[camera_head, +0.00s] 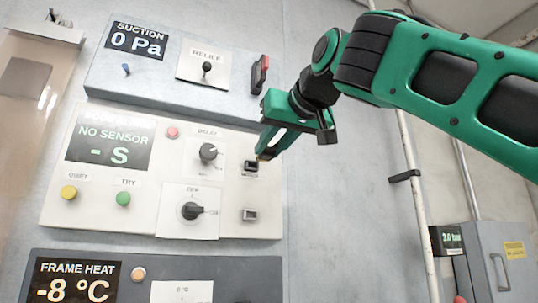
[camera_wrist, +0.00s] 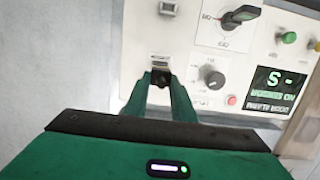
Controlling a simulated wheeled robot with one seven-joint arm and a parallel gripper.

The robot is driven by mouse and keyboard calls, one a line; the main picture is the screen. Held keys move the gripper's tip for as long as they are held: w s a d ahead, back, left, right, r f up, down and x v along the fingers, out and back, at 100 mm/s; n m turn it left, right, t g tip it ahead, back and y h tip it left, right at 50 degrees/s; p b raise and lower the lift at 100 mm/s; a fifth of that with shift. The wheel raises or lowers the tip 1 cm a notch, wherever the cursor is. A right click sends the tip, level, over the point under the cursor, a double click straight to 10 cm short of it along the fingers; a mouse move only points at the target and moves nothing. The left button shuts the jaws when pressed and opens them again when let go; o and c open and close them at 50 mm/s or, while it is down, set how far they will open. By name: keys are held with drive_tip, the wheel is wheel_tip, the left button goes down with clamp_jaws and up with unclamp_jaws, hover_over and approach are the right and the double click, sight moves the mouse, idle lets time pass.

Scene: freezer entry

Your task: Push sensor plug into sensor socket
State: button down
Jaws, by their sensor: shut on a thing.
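My gripper (camera_head: 266,155) comes in from the right at the control panel with the "NO SENSOR" display (camera_head: 110,143). In the wrist view my gripper (camera_wrist: 161,88) is shut on a small dark block, which looks like the sensor plug (camera_wrist: 160,78). The plug is right at the upper of two small fittings (camera_head: 251,167) on the panel's right edge; whether it is touching or partly inside I cannot tell. The lower fitting (camera_head: 250,215), a small metal-framed dark opening, is clear and also shows in the wrist view (camera_wrist: 168,8). Which one is the sensor socket is not readable.
A knob (camera_head: 208,153) and a rotary switch (camera_head: 191,211) sit left of the fittings. The suction box (camera_head: 180,85) with a red switch (camera_head: 260,74) is above, the frame heat box (camera_head: 220,270) below. Bare wall lies to the right, then a pale pipe (camera_head: 415,200).

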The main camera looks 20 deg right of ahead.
sight(264, 152)
drive_tip(key=shift+w, duration=1.95)
drive_tip(key=shift+w, duration=1.25)
idle(0.5)
drive_tip(key=c, duration=0.8)
unclamp_jaws()
drive_tip(key=shift+w, duration=0.1)
drive_tip(key=shift+s, duration=3.45)
drive_tip(key=shift+s, duration=0.1)
